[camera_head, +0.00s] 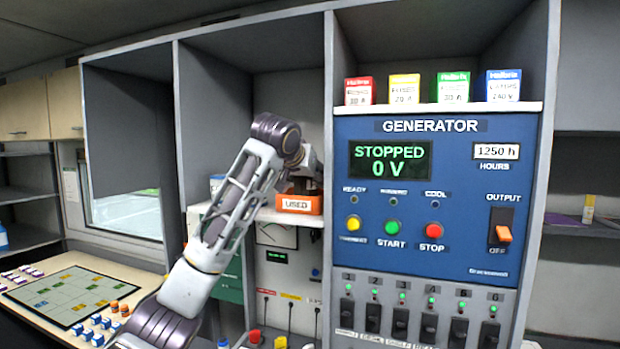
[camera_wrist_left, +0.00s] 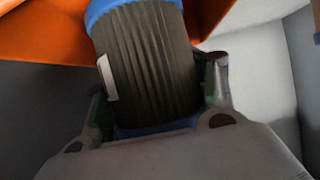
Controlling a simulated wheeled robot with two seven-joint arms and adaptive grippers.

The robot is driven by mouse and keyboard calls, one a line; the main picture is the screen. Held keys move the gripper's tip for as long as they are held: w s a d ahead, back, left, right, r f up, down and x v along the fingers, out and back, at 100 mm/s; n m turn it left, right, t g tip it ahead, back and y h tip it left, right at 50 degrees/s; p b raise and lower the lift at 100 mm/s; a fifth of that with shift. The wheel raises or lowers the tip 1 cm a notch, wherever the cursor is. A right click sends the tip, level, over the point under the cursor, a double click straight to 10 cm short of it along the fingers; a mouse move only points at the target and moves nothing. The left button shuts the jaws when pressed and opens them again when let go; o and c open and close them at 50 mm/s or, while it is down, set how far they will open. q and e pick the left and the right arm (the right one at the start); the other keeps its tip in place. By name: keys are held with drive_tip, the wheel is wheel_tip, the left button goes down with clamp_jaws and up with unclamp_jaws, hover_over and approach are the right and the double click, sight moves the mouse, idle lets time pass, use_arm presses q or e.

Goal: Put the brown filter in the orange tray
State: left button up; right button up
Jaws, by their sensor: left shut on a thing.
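The orange tray (camera_head: 313,207), labelled USED, sits on a shelf left of the generator panel. Its orange wall also fills the top of the left wrist view (camera_wrist_left: 45,35). My left gripper (camera_head: 303,182) is at the tray, seen from behind its own arm. In the left wrist view my left gripper (camera_wrist_left: 160,105) is shut on the filter (camera_wrist_left: 150,55), a dark brownish pleated cylinder with blue end caps and a small white label. The filter's far end overlaps the tray; I cannot tell whether it touches it. My right gripper is out of view.
The generator panel (camera_head: 400,215) stands right of the tray, with small coloured boxes (camera_head: 454,88) on the ledge above. Cubby walls (camera_head: 205,120) enclose the shelf. A table with a board (camera_head: 75,295) and small items is at lower left.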

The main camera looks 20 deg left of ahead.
use_arm(q)
drive_tip(key=shift+f+b, duration=0.3)
drive_tip(key=shift+f, duration=0.3)
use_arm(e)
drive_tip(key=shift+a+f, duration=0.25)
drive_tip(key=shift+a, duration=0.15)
use_arm(q)
drive_tip(key=o, duration=1.1)
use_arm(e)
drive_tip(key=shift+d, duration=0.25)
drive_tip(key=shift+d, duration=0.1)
use_arm(q)
drive_tip(key=shift+r+p, duration=0.35)
drive_tip(key=shift+r, duration=0.35)
drive_tip(key=b+v, duration=0.4)
drive_tip(key=v, duration=0.8)
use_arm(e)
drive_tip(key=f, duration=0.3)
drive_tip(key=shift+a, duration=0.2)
